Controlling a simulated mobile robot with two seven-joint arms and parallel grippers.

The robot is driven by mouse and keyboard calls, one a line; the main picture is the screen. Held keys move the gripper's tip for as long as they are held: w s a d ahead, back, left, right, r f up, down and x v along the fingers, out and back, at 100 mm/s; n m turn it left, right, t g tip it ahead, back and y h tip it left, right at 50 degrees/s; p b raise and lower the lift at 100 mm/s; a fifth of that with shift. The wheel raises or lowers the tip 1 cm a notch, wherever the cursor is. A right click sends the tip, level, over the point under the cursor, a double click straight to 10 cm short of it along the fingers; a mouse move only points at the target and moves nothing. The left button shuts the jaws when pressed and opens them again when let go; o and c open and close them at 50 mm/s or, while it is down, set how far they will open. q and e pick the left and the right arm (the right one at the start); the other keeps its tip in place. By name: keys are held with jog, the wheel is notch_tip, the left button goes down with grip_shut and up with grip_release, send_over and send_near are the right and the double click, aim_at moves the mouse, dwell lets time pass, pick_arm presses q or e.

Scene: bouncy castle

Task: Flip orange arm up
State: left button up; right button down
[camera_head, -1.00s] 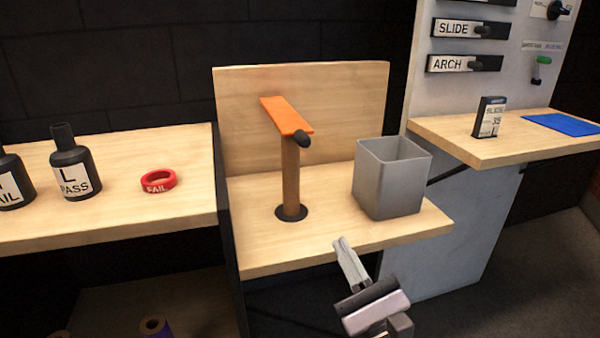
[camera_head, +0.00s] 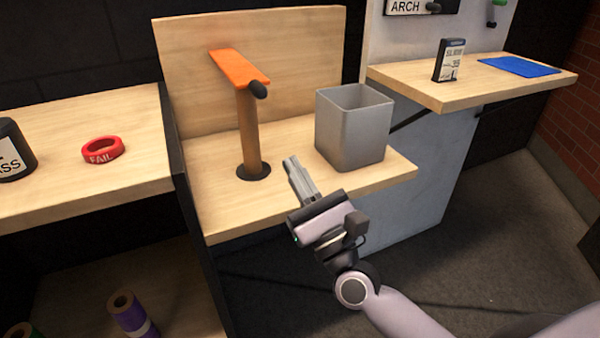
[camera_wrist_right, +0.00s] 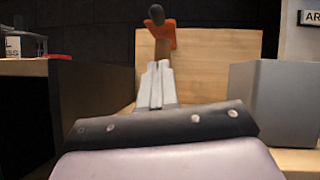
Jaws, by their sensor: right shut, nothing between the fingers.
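The orange arm (camera_head: 240,68) sits on top of a brown upright post (camera_head: 248,130) with a round black base on the wooden shelf. It slants down toward the front right and has a dark knob (camera_head: 258,90) at its near end. In the right wrist view the orange arm (camera_wrist_right: 168,40) and knob (camera_wrist_right: 157,13) show beyond the fingertips. My right gripper (camera_head: 292,163) is shut and empty. It is over the front part of the shelf, in front of and below the orange arm, to the right of the post, not touching the arm. My left gripper is out of view.
A grey open bin (camera_head: 350,135) stands close to the right of the gripper. A wooden back panel (camera_head: 300,50) rises behind the post. A red ring (camera_head: 102,149) lies on the left shelf. A right shelf (camera_head: 430,92) holds a small box and a blue mat.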

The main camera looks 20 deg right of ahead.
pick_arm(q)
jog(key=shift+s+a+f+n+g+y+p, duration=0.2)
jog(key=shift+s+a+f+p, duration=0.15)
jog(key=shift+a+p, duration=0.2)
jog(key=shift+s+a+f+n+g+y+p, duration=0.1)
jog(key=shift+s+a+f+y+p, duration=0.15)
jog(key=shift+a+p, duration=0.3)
pick_arm(e)
jog(key=w+a+r, duration=0.1)
jog(key=w+r, duration=0.5)
jog(key=r, duration=0.1)
jog(key=shift+a, duration=0.4)
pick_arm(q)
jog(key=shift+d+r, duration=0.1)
pick_arm(e)
jog(key=shift+r, duration=0.15)
